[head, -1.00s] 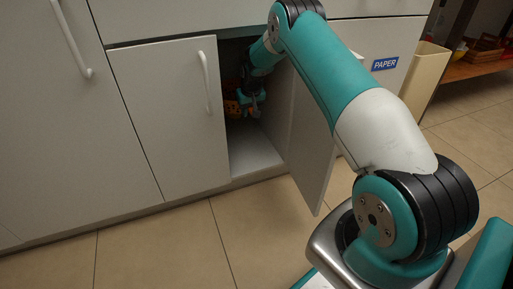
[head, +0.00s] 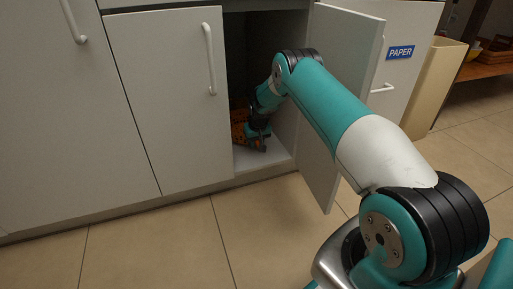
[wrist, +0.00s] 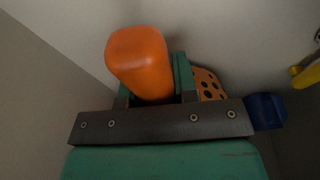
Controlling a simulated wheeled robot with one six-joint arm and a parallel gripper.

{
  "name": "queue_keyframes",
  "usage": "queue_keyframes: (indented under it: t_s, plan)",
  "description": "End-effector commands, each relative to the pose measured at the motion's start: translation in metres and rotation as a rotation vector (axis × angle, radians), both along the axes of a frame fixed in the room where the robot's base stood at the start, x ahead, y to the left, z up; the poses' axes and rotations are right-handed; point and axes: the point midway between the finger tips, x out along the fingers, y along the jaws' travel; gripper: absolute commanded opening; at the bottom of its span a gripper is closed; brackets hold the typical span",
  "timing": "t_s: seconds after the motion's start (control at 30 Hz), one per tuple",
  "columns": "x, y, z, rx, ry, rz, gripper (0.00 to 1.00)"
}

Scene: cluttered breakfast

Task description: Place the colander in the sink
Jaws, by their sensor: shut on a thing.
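The orange colander (head: 239,127) is inside the open cabinet under the counter, low near the cabinet floor and partly hidden by my gripper and the left door. My gripper (head: 258,140) reaches into the cabinet and is shut on the colander. In the wrist view an orange block-like part, probably its handle (wrist: 139,62), sticks up between the fingers. The perforated orange colander wall (wrist: 208,84) shows behind the right finger. The sink is in no view.
The right cabinet door (head: 345,80) stands open beside my arm; the left door (head: 168,100) is shut. A drawer labelled PAPER (head: 400,52) and a beige bin (head: 437,85) are to the right. A yellow object (wrist: 306,75) shows in the wrist view. The tiled floor (head: 160,245) in front is clear.

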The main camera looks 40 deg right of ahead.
Motion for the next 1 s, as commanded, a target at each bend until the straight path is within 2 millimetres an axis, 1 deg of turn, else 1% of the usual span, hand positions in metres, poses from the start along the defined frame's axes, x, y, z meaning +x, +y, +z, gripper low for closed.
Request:
queue_keyframes:
  t_s: [0.03, 0.27, 0.4, 0.43, 0.47, 0.5, 0.53, 0.77, 0.83, 0.93, 1.0]
  plan:
    - [0.001, 0.000, -0.008, -0.001, -0.002, 0.000, 0.00]
    - [0.001, 0.000, -0.006, -0.001, -0.002, 0.000, 0.00]
    - [0.000, 0.000, -0.011, 0.000, -0.001, 0.000, 0.00]
    - [0.000, 0.000, -0.010, 0.000, -0.001, 0.000, 0.34]
    - [0.000, 0.000, -0.009, 0.000, 0.000, 0.000, 0.41]
    - [0.000, 0.000, -0.009, 0.000, 0.000, 0.000, 0.50]
    - [0.000, 0.000, -0.009, 0.000, 0.000, 0.000, 0.53]
    - [0.000, 0.000, -0.009, 0.000, -0.001, 0.000, 0.53]
    - [0.000, 0.000, -0.005, 0.000, -0.001, 0.000, 0.53]
    - [-0.002, 0.000, 0.008, -0.001, -0.002, 0.000, 0.53]
    - [-0.005, 0.001, 0.022, 0.000, -0.001, 0.000, 0.53]
